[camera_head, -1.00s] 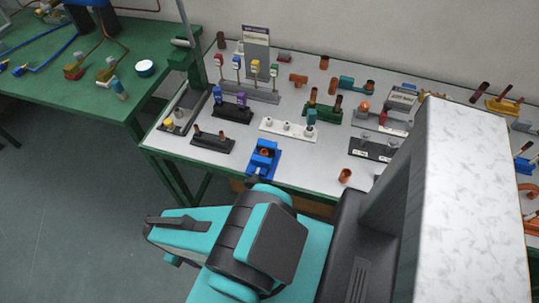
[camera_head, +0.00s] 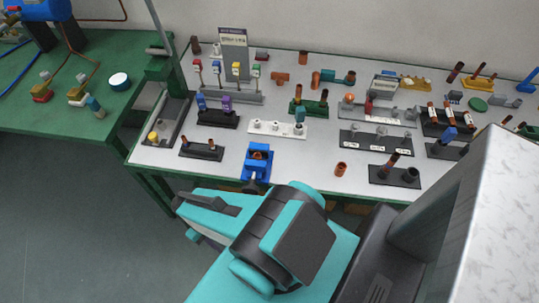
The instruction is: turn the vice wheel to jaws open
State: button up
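The blue vice (camera_head: 257,162) stands at the front edge of the grey-topped bench, left of the middle. An orange-brown piece shows between its jaws; the width of the gap is too small to judge. A small dark part (camera_head: 253,187), which looks like the vice wheel, sticks out at its front, just above my arm in the picture. My teal and black arm crosses the lower middle. Its narrow left end, apparently my gripper (camera_head: 185,213), is left of and below the vice in the picture, apart from it. Its fingers cannot be made out clearly.
Racks with coloured valves (camera_head: 235,94), a black block with pegs (camera_head: 201,150), a white strip (camera_head: 275,128) and a copper cup (camera_head: 340,169) stand around the vice. A green table (camera_head: 60,120) is at left. Open floor (camera_head: 80,240) lies at lower left.

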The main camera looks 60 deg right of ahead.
aim_at(250, 189)
jog(key=z, duration=0.25)
jog(key=k, duration=2)
jog(key=z, duration=0.45)
jog(key=i, duration=1)
jog(key=u, duration=0.05)
